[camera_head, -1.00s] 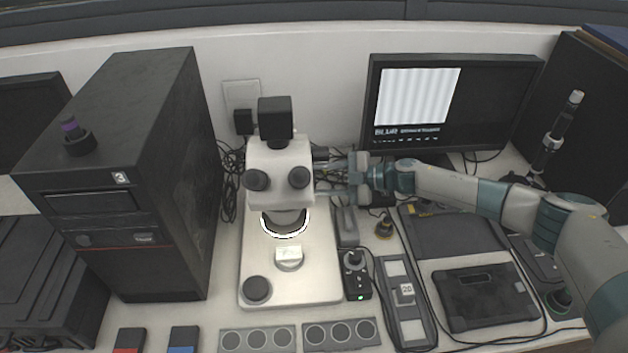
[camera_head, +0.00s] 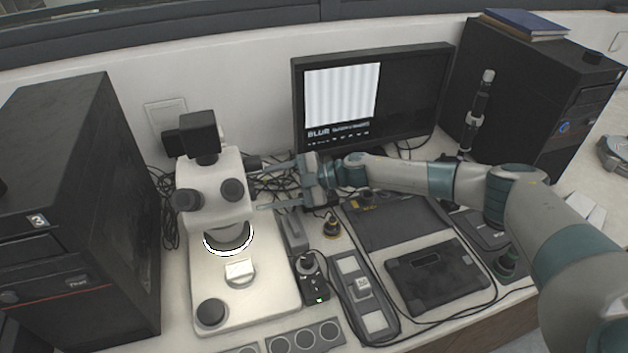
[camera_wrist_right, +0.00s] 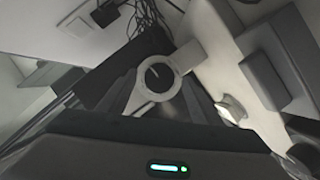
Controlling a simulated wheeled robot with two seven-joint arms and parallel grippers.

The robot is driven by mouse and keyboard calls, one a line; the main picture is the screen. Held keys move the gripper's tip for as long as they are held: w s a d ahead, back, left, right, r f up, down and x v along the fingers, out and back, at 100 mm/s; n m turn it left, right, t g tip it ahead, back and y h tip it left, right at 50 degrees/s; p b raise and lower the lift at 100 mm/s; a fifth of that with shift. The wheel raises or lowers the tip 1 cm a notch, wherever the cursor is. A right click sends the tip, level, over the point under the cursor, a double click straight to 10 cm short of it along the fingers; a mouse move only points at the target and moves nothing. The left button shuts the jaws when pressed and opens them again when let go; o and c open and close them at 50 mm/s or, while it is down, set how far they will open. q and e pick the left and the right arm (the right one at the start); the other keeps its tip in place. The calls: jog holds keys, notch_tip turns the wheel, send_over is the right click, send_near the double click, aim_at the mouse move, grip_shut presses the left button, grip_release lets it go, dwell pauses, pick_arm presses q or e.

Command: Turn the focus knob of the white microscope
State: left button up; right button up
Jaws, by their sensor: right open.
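The white microscope (camera_head: 214,175) stands upright on its pale base at left centre in the head view. Its dark focus knob (camera_head: 253,163) sticks out from the right side of the body. My right gripper (camera_head: 262,186) points left at this side, with its jaws open and nothing held. Its upper finger is near the knob and its lower finger is below it; contact cannot be told. In the right wrist view a round knob with a pale ring and dark centre (camera_wrist_right: 157,77) shows ahead, between the fingers. My left gripper is not in view.
A monitor (camera_head: 370,97) behind shows pale stripes and the word BLUR. A black computer tower (camera_head: 75,200) stands left of the microscope. A small control box (camera_head: 311,280), a long grey panel (camera_head: 349,266) and a black tablet (camera_head: 437,277) lie in front of my right arm.

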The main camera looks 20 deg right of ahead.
pick_arm(q)
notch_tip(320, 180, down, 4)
jog(key=b, duration=0.4)
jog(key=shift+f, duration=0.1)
pick_arm(e)
jog(key=v, duration=1.4)
jog(key=shift+w+d+f, duration=0.1)
jog(key=shift+c, duration=0.2)
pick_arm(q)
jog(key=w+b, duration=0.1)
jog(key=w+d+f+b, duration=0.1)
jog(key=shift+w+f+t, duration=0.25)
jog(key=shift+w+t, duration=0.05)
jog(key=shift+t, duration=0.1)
pick_arm(e)
jog(key=w+m+g, duration=0.1)
jog(key=m, duration=0.1)
jog(key=w+r+m+g, duration=0.1)
jog(key=w+g, duration=0.1)
jog(key=w+r+m+g, duration=0.1)
jog(key=w+m, duration=0.1)
jog(key=shift+w+d+r+m+g+h, duration=0.1)
jog(key=shift+w+m+g+h, duration=0.1)
jog(key=shift+m+g+h, duration=0.15)
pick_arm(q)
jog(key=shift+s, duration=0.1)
